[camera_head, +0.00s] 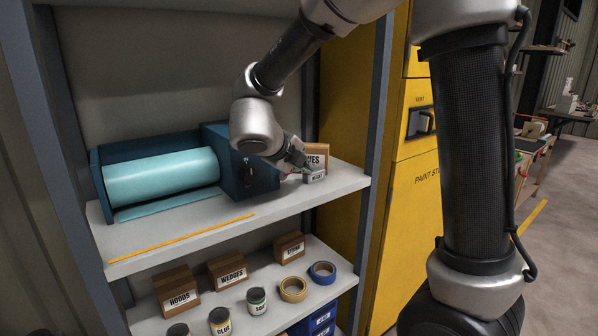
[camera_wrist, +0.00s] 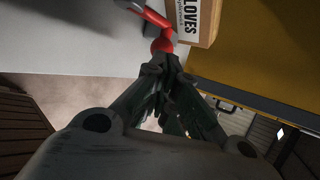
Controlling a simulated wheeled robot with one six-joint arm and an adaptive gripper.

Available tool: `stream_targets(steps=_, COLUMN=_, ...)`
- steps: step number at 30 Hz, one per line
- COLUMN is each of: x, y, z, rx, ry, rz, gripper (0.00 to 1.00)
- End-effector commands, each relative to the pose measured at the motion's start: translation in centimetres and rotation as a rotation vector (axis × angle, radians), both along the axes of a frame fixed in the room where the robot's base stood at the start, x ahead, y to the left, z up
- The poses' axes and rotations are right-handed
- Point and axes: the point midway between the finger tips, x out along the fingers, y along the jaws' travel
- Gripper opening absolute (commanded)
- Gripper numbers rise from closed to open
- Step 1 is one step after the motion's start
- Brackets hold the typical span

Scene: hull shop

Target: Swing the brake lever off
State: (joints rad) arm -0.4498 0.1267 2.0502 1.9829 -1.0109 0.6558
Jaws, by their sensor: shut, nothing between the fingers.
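A red lever with a round knob (camera_wrist: 163,45) shows in the wrist view, just beyond my gripper (camera_wrist: 162,66). My fingers are together with nothing between them; the tips are at or very near the knob, and I cannot tell if they touch. In the head view my gripper (camera_head: 303,165) is at the right end of a dark blue housing (camera_head: 222,150). The housing stands beside a teal roller (camera_head: 160,176) on the shelf. My arm hides most of the lever there; only a small bit of red shows below the gripper.
Boxes, cans and tape rolls fill the lower shelf. A yellow cabinet (camera_head: 410,190) stands to the right.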

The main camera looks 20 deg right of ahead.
Motion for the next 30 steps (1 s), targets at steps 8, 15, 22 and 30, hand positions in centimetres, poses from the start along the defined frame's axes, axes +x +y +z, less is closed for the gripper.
stream_targets(steps=8, x=-1.5, y=1.7, z=1.8, rx=0.001, ry=-0.001, rz=0.003, gripper=0.00)
stream_targets(steps=15, x=-3.2, y=3.5, z=3.7, rx=0.002, ry=-0.001, rz=0.004, gripper=0.00)
stream_targets(steps=22, x=-5.2, y=5.6, z=5.9, rx=0.002, ry=0.000, rz=0.003, gripper=0.00)
stream_targets(steps=30, x=-4.4, y=5.5, z=8.2, rx=-0.021, ry=-0.056, rz=0.089, gripper=0.00)
